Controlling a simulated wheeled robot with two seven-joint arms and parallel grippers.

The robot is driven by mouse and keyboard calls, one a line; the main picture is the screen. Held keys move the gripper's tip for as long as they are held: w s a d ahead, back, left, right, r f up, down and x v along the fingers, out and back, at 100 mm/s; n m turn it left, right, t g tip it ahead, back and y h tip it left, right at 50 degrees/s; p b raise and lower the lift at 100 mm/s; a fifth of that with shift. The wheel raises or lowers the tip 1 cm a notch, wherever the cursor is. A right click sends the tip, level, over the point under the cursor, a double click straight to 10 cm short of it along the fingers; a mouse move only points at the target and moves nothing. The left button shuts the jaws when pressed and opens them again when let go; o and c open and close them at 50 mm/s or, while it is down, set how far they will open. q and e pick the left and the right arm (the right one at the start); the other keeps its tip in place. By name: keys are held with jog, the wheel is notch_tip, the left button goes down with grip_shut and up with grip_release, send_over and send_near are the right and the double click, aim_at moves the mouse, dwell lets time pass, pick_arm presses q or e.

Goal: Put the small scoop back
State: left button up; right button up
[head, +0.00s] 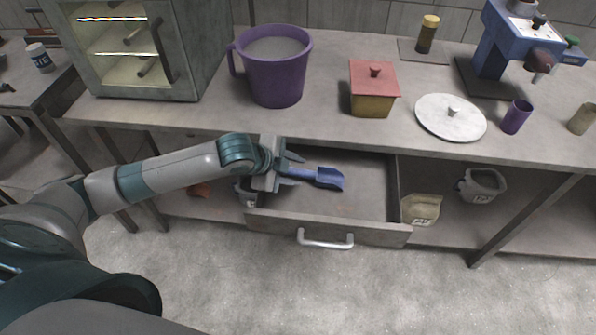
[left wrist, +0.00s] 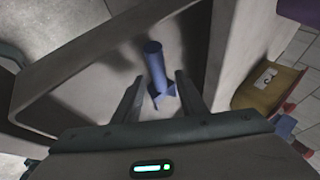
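A blue scoop (head: 330,179) is at the open drawer (head: 328,233), its bowl pointing right in the head view. My left gripper (head: 300,168) reaches over the drawer from the left, around the scoop's handle end. In the left wrist view the fingers (left wrist: 159,90) are spread, with a visible gap on both sides of the blue scoop (left wrist: 155,65). I cannot tell whether the scoop touches the drawer floor. My right gripper is out of view.
On the counter (head: 220,116) above the drawer stand a purple mug (head: 274,75), a red-lidded box (head: 373,92), a round white lid (head: 450,118), a purple cup (head: 516,117) and a blue machine (head: 500,45). A tan bag (head: 421,208) and a grey container (head: 482,187) sit on the shelf right of the drawer.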

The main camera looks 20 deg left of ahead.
pick_arm(q)
jog(key=v, duration=1)
dwell(1.2)
